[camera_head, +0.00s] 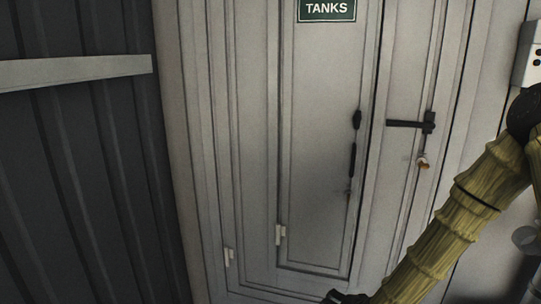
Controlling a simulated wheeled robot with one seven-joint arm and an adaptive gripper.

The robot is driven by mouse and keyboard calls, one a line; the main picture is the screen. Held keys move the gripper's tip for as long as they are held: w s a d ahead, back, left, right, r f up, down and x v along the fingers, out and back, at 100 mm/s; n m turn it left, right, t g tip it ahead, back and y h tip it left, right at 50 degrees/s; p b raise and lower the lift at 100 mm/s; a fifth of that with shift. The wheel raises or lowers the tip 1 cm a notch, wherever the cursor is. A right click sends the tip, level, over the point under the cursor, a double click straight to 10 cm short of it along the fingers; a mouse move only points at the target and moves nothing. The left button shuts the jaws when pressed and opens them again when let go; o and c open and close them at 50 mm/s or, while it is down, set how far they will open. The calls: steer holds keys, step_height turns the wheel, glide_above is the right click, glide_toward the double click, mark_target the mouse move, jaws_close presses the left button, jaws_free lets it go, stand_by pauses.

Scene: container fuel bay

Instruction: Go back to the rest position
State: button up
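My yellow-green arm comes in from the right edge and slants down to the bottom of the view. Only a small dark part of my gripper (345,297) shows at the bottom edge, below the door. Its fingers are cut off by the frame, so I cannot see whether it is open or holds anything. No marked rest position shows.
A grey door (320,130) with a green "TANKS" sign (327,9) stands ahead and looks closed. A black latch handle (410,123) is at its right. A dark ribbed wall (80,190) with a pale bar (75,71) is on the left.

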steer(key=s+f+n+g, duration=0.2)
steer(key=s+f, duration=0.5)
steer(key=s, duration=0.5)
steer(key=s+d+f+n+g+h, duration=0.1)
steer(key=s+f+n+g, duration=0.2)
steer(key=s+f, duration=0.4)
steer(key=s+d+f+n+g+h, duration=0.1)
steer(key=s+f, duration=0.6)
steer(key=s, duration=1)
steer(key=shift+s+d+f+n+g, duration=0.2)
steer(key=shift+s+f+n+g, duration=0.15)
steer(key=shift+n+g, duration=0.65)
steer(key=shift+w+r, duration=0.1)
